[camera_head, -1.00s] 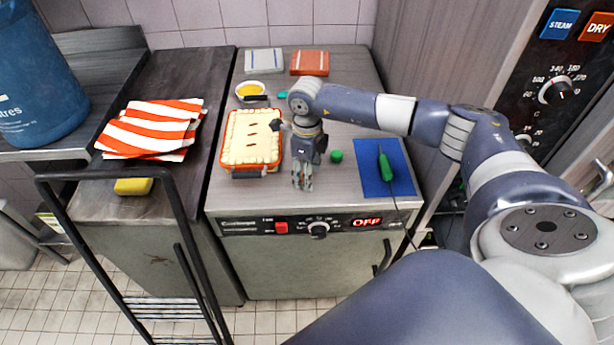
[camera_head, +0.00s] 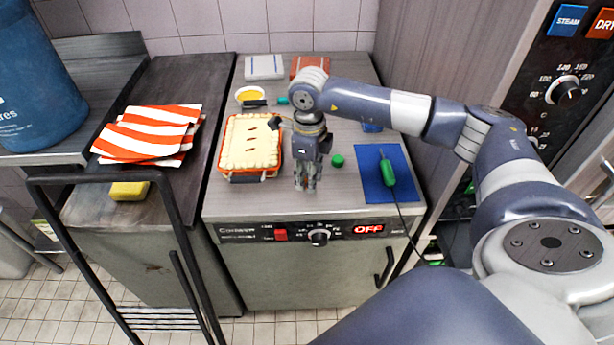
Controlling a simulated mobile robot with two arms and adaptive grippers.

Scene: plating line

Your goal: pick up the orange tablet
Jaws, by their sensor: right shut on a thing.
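The orange tablet (camera_head: 308,62) lies flat at the back of the grey worktop (camera_head: 352,190), against the tiled wall. The upper part of my right arm hides its lower edge. My right gripper (camera_head: 306,184) points down near the front of the worktop, right of the pie dish, well apart from the orange tablet. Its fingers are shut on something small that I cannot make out. My left gripper is not in view.
A pale tablet (camera_head: 264,67) lies left of the orange one. A striped cloth (camera_head: 150,133) lies left.

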